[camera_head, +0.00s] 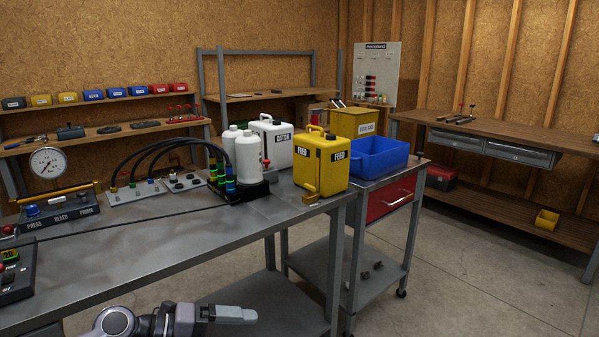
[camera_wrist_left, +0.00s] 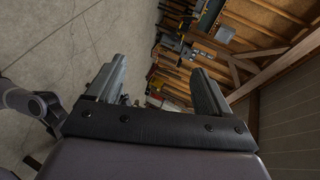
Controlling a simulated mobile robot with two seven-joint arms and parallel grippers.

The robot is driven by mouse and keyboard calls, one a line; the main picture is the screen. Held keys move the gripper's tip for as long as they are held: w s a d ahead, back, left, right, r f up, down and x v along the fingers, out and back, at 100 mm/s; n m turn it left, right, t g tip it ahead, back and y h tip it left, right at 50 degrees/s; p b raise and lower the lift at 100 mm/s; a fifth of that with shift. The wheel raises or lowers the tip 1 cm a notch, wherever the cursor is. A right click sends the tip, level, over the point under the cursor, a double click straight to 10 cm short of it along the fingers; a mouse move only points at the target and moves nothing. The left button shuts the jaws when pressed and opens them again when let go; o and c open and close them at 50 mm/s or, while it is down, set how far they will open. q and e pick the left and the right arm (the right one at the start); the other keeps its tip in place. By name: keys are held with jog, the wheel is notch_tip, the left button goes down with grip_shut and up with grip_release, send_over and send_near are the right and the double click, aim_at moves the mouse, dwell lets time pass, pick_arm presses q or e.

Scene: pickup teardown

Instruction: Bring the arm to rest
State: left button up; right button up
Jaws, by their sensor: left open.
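My left arm comes in at the bottom of the head view. Its gripper (camera_head: 232,314) is low in front of the near metal workbench (camera_head: 150,265), beside its front edge, pointing right. In the left wrist view the two fingers of the left gripper (camera_wrist_left: 160,66) stand wide apart with nothing between them. Only floor, wall and distant shelving show beyond the fingers. My right gripper is in neither view.
The bench holds a gauge (camera_head: 46,163), black hoses, white bottles (camera_head: 249,158) and a yellow FEED can (camera_head: 321,165). A blue bin (camera_head: 379,158) sits on a cart with a red drawer (camera_head: 390,197). Concrete floor (camera_head: 470,270) lies open at the right.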

pick_arm(q)
jog(key=s+a+f+n+t+y, duration=0.3)
jog(key=s+f+n, duration=0.7)
jog(key=n, duration=0.4)
jog(key=s+a+f+n+t+y, duration=0.3)
jog(key=s+a+f+n+y, duration=0.2)
jog(key=n, duration=0.9)
jog(key=s+f+y, duration=0.3)
jog(key=s+f, duration=0.2)
jog(key=shift+s+a+f+n, duration=0.15)
jog(key=shift+s+a+n, duration=0.15)
jog(key=shift+s+n, duration=0.1)
